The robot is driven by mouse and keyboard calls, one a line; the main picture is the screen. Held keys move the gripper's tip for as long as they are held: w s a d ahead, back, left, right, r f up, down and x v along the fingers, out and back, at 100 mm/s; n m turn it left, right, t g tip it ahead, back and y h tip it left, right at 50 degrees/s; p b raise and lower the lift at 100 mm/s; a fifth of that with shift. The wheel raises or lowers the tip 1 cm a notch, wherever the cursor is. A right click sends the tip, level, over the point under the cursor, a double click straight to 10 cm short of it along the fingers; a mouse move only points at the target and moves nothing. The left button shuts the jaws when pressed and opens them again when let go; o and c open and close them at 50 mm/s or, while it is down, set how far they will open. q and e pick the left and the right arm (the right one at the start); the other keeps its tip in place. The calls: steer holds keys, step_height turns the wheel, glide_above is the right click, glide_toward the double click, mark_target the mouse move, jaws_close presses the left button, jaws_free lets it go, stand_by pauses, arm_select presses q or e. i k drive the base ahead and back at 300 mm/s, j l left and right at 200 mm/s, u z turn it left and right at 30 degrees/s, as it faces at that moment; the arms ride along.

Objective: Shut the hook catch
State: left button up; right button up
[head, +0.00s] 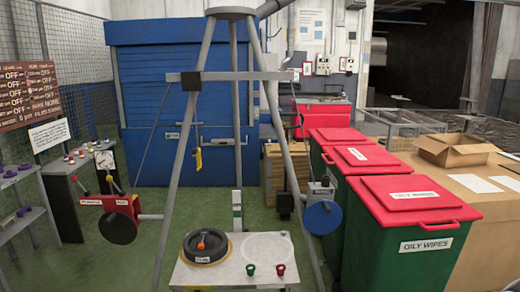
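A small yellow hook-like piece (198,158) hangs inside a tall grey tripod frame (175,175), in front of the blue shutter. It is too small for me to tell a catch on it or whether one is open or shut. No other hook catch can be made out for certain. Neither of my grippers shows in the head view.
A red winch-like unit (118,210) and a blue disc (322,217) flank the tripod. Red-lidded green bins (405,255) line the right. Green floor shows at left.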

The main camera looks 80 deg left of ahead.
mark_target(194, 152)
steer(key=u, duration=3.2)
